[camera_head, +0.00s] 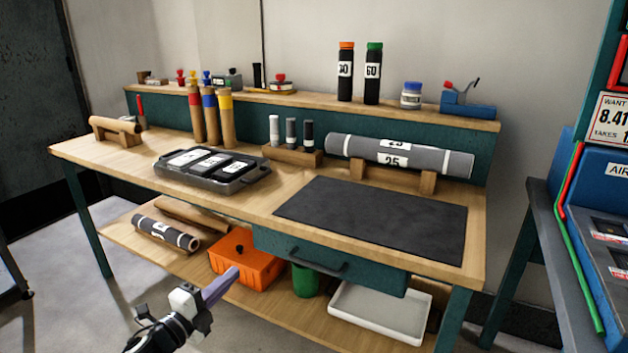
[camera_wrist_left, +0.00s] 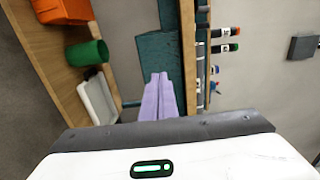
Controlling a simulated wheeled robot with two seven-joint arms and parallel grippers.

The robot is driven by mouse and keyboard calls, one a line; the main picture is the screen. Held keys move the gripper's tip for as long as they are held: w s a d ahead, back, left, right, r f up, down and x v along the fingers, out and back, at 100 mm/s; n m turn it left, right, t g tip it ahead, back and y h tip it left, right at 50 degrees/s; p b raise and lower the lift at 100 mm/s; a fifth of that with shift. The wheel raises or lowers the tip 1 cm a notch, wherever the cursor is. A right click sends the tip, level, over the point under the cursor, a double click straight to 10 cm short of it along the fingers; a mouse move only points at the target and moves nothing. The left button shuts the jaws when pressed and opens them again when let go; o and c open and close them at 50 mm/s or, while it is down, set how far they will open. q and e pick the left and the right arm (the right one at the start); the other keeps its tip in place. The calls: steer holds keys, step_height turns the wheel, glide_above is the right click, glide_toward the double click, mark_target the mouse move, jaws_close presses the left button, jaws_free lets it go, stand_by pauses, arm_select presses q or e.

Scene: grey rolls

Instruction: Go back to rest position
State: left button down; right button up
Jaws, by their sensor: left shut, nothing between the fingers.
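My left gripper (camera_head: 222,284) comes in from the lower left of the head view, in front of the workbench. Its pale purple fingers are together with nothing between them, and they also show in the left wrist view (camera_wrist_left: 159,95). In the head view it appears over the orange box on the lower shelf, held in the air. My right gripper is in neither view. A large grey roll labelled 25 (camera_head: 400,156) lies on a wooden cradle (camera_head: 428,182) at the back right of the bench top.
Below are a drawer (camera_head: 330,262), an orange box (camera_head: 245,258), a green bin (camera_head: 305,281), a white tray (camera_head: 380,312) and a smaller grey roll (camera_head: 165,232). A blue machine (camera_head: 600,215) stands at right.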

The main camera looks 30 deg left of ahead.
arm_select(q)
steer(key=s+d+f+n+g+h+p, duration=0.1)
steer(key=s+d+n, duration=0.4)
steer(key=d, duration=0.7)
steer(key=s+d+f+n+g+h+p, duration=0.2)
steer(key=s+d+f+n+g+p, duration=0.2)
steer(key=d, duration=0.7)
steer(key=s+d+f+n+g+h+p, duration=0.1)
steer(key=s+d+f+n+g, duration=0.3)
steer(key=s+d, duration=0.5)
steer(key=d+f+n+p, duration=0.1)
steer(key=d, duration=0.2)
steer(key=shift+s+d+f+n+p, duration=0.3)
steer(key=shift+s+p, duration=0.05)
steer(key=shift+p, duration=0.05)
